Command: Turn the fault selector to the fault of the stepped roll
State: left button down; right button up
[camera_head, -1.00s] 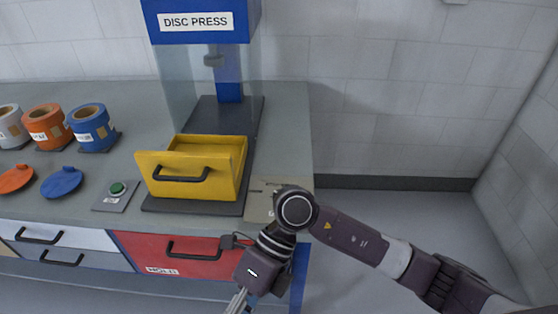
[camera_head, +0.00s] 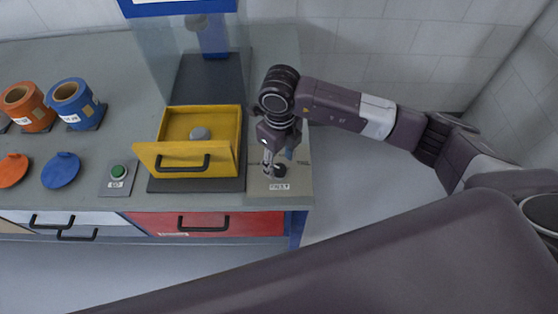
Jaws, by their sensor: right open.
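The fault selector is a pale plate (camera_head: 264,191) at the bench's right front corner, with a small label at its front edge. A dark knob (camera_head: 280,171) shows on it, partly hidden by my gripper. My right gripper (camera_head: 271,167) points down over the plate, its fingers at or just above the knob; I cannot tell whether they touch it. It is open. An orange roll (camera_head: 30,108) and a blue roll (camera_head: 78,104) stand at the left of the bench. I cannot tell which roll is stepped. My left gripper is not in view.
A green button (camera_head: 118,172), an orange lid (camera_head: 12,170) and a blue lid (camera_head: 61,170) lie further left. Red drawer front (camera_head: 180,223) below.

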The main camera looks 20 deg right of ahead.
aim_at(279, 168)
jog(key=shift+w+f, duration=0.2)
jog(key=shift+f, duration=0.4)
jog(key=shift+w+f, duration=0.15)
jog(key=shift+f, duration=0.8)
jog(key=shift+s, duration=0.1)
jog(key=c, duration=1.2)
